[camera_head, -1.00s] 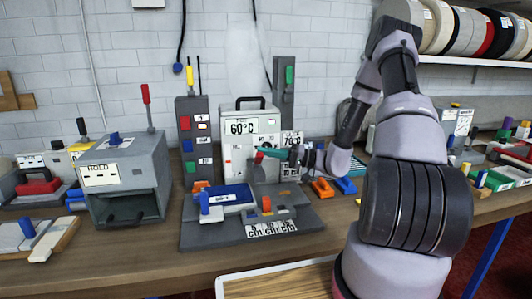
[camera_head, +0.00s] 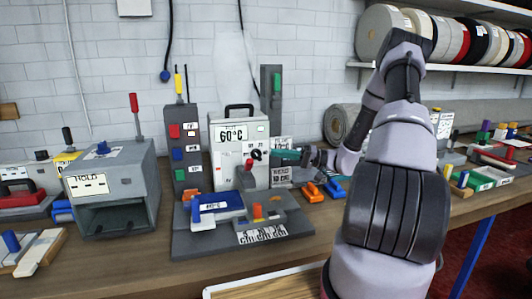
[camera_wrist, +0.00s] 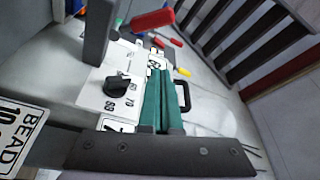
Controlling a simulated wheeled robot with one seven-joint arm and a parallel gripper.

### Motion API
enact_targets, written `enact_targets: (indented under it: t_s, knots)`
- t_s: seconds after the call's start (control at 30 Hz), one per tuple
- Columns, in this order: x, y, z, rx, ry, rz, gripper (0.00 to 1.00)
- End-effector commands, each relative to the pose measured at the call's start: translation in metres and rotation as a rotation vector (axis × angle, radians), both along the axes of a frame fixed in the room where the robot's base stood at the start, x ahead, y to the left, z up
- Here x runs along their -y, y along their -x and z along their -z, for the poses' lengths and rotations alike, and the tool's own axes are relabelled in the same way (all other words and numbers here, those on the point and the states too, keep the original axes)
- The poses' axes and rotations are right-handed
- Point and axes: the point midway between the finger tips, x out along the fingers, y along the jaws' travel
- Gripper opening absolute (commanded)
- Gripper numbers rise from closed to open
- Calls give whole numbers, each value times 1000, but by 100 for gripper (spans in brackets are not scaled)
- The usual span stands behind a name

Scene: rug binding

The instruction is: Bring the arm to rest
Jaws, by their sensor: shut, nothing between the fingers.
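My gripper (camera_head: 276,157) is in front of the right side of a white machine (camera_head: 225,165) labelled 60°C, near its black dial (camera_head: 257,154) and red lever (camera_head: 249,167). Its teal fingers are closed together and hold nothing. The closed fingers (camera_wrist: 162,100) also show in the wrist view, beside a white panel with a black dial (camera_wrist: 117,86) marked with numbers. Whether the fingertips touch the machine cannot be told. My arm is bent, reaching left from the right side.
A grey base (camera_head: 190,243) with a blue part (camera_head: 218,205) stands in front of the machine. A grey HOLD box (camera_head: 140,170) is at left. Orange and blue clips (camera_head: 312,192) lie below my gripper. Rolls (camera_head: 385,30) fill a shelf above right.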

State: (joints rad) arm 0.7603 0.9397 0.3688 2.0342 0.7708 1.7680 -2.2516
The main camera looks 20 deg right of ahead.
Motion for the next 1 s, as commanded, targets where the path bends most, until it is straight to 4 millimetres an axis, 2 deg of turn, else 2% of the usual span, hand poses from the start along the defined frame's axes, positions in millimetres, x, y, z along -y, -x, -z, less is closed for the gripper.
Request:
enact_targets:
  t_s: [0.2, 0.67, 0.83, 1.0]
  knots:
    - [10, 2, 2, 1, 0, 0, 0]
    - [8, 3, 1, -3, 8, -8, 0]
    - [-12, 18, -18, -67, 114, -111, 0]
    - [-43, 53, -49, -205, 345, -254, 0]
